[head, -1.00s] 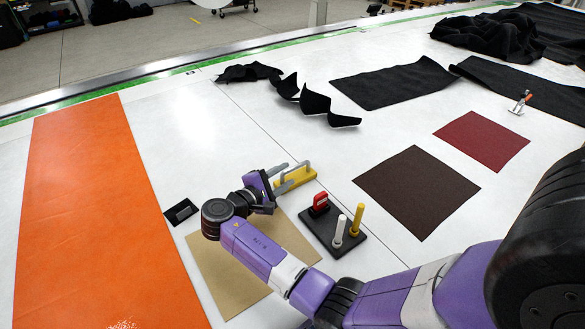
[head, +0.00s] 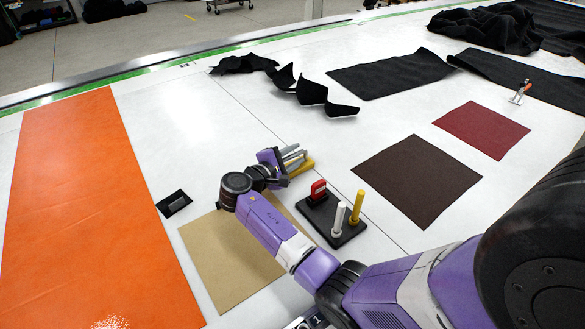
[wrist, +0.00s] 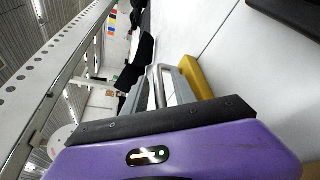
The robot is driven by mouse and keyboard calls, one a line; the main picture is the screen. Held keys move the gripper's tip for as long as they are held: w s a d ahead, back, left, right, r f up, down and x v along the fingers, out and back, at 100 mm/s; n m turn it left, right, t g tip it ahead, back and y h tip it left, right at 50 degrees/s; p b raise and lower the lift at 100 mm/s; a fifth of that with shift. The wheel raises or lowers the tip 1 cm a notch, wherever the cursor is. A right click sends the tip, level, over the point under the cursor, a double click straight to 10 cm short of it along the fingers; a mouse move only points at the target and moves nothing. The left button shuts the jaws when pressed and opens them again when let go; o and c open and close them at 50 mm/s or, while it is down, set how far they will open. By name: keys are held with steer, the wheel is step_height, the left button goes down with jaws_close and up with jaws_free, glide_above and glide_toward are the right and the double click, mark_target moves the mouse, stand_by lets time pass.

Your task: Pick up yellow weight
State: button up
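The yellow weight (head: 304,167) lies on the white table, a flat yellow block with a grey bar handle on top. My gripper (head: 296,154) is at the weight, its grey fingers low over the block and partly covering it in the head view. In the wrist view, the yellow block (wrist: 196,76) shows beyond the fingers, and its handle (wrist: 159,84) appears between my fingertips. The fingers look apart. Whether they touch the handle cannot be told.
A black stand (head: 322,222) with a red piece, a white peg and a yellow peg stands just right of my arm. A tan sheet (head: 225,262) lies under the arm. Black curled scraps (head: 312,92) lie behind. Brown (head: 420,180) and red (head: 482,130) sheets lie to the right.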

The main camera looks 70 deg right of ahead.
jaws_close()
stand_by(1.1)
steer(key=shift+r, duration=0.1)
